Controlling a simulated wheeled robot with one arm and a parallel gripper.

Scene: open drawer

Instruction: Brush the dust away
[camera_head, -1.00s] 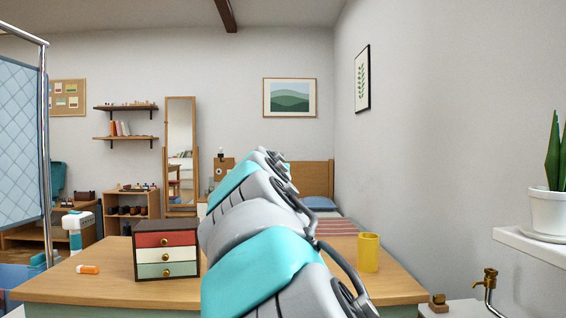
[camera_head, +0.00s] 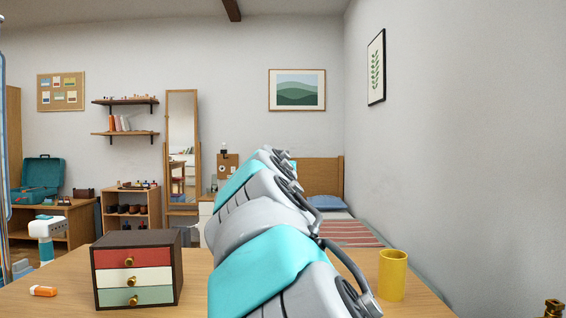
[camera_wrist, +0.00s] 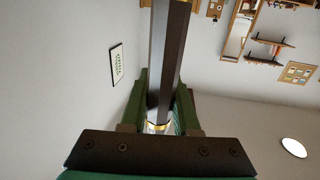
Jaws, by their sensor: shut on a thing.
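My gripper (camera_wrist: 162,90) is shut on a long dark bar (camera_wrist: 170,50) with a pale side face and gold bands, possibly a brush handle. The bar runs from between the green fingers out past the wrist view's top edge, so its far end is hidden. In the head view my arm reaches forward over the table, and its links hide the gripper and the bar. I cannot make out any dust in either view.
A wooden table (camera_head: 215,262) lies ahead. A white and teal object (camera_head: 46,228) is at left.

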